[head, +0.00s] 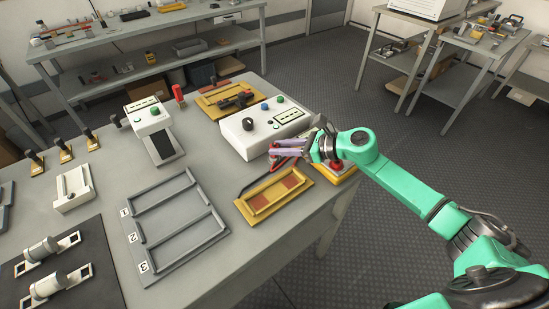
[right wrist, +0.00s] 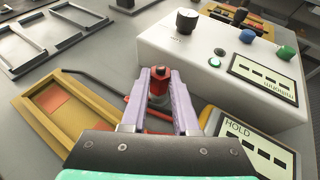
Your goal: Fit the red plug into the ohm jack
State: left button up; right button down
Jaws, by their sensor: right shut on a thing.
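My right gripper (head: 284,152) is shut on the red plug (right wrist: 159,82), which stands between its purple fingers in the right wrist view. In the head view red shows beside the fingertips, mostly covered by them. My left gripper is not in view.
A yellow tray (head: 247,209) with orange pads lies in front of the meter. A red button on a yellow base (head: 349,178) sits under my right arm. A display marked HOLD (right wrist: 258,148) is close to the gripper. A grey numbered rack (head: 132,262) lies left.

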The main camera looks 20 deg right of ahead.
jog(key=shift+r, duration=0.15)
notch_tip(320, 180, up, 4)
jog(key=p, duration=0.2)
jog(key=shift+r+p, duration=0.25)
jog(key=shift+p, duration=0.15)
dwell(0.5)
